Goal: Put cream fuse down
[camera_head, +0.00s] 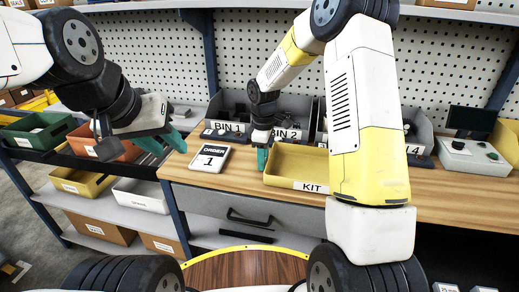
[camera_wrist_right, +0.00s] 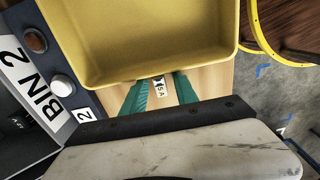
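The cream fuse (camera_wrist_right: 160,88), marked "5A", shows between the teal fingertips of my right gripper (camera_wrist_right: 160,84) in the right wrist view. The fingers appear shut on its sides, and much of its body is hidden. In the head view my right gripper (camera_head: 262,158) points down, low over the wooden worktop, just left of the yellow KIT tray (camera_head: 310,185). The fuse cannot be made out there. My left gripper (camera_head: 163,143) is open and empty, left of the worktop, with its fingers apart.
The ORDER 1 display (camera_head: 210,158) stands left of the tray. The BIN 1 (camera_head: 228,127) and BIN 2 (camera_head: 287,133) bins stand behind. A control box (camera_head: 470,155) is at the right. Free worktop lies between display and tray.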

